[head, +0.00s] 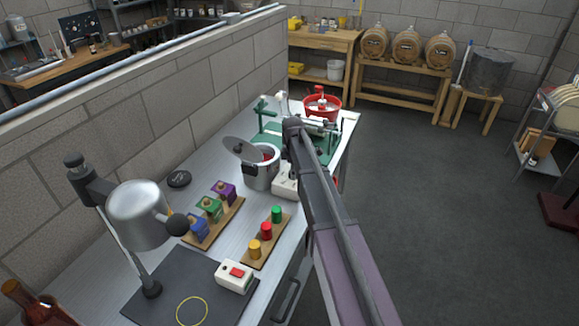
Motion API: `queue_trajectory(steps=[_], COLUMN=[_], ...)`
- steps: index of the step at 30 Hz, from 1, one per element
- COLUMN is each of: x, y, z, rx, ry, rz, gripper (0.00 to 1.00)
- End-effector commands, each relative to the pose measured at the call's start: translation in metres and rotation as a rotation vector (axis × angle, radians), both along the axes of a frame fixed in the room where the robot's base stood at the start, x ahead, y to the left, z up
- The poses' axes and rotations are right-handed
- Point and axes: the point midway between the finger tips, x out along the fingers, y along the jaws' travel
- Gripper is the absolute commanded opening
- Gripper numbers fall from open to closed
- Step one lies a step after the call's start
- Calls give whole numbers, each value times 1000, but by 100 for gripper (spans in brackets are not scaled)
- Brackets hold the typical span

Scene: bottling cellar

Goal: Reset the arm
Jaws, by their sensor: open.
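My arm runs from the bottom edge, right of centre, up over the right side of the workbench (165,238) in the head view. Its far visible end is a dark joint above the bench, beside the grey pot with its lid tilted open (262,172). I cannot make out my gripper or its fingers; they seem to be hidden behind the arm. I see nothing held. The arm covers part of the green-based device (268,125) and a white box (284,186) beside the pot.
A lamp (140,214), a red-button box (234,275), a board of coloured blocks (211,208) and a board of coloured cylinders (266,231) stand on the bench. A red bowl (322,104) is at its far end.

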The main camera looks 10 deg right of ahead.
Motion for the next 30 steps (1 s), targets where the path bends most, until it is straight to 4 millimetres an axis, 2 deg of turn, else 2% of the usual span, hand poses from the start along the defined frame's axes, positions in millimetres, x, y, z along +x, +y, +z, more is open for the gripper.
queue_trajectory(steps=[11,25,30], x=[-1,-1,-1], y=[0,0,0], z=[9,65,78], rx=[0,1,1], ry=[1,1,1], rz=[0,0,0], gripper=[84,84,84])
